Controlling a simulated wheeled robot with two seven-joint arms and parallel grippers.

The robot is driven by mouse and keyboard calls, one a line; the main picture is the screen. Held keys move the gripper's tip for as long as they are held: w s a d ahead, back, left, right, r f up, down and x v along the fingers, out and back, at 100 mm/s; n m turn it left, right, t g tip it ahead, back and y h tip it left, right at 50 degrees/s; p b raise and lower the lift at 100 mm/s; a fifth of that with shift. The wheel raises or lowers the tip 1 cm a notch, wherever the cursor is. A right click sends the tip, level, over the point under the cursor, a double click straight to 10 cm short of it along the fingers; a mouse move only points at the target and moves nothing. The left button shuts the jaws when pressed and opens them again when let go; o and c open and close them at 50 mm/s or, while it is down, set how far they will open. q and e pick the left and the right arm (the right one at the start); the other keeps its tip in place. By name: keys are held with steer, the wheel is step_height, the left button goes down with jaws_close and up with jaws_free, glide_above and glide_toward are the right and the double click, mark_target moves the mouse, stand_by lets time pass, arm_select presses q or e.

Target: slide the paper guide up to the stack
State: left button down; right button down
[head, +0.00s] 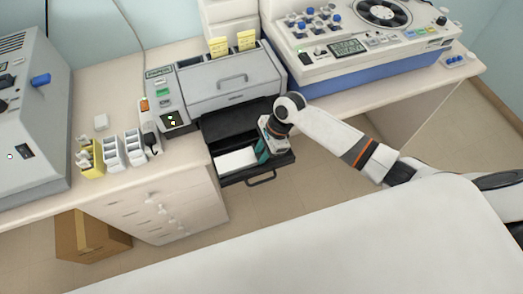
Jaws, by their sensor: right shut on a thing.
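The printer's paper tray (283,163) is pulled out at the front of the grey printer (232,82). A white paper stack (236,160) lies in the left part of the tray. A teal paper guide (262,152) stands in the tray at the right end of the stack. I cannot tell whether it touches the stack or a narrow gap is left. My right gripper (266,148) reaches down into the tray from the right and is shut on the guide, hiding part of it. My left gripper is not in view.
The tray handle (262,178) sticks out in front. A machine with a dial and knobs (360,40) stands at right. Small white racks (112,150) and a yellow rack (89,158) stand left of the printer. The tray's right part looks empty.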

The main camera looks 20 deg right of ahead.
steer(key=shift+d, duration=0.1)
steer(key=c, duration=1.4)
jaws_free()
steer(key=b+v, duration=0.2)
steer(key=v, duration=1)
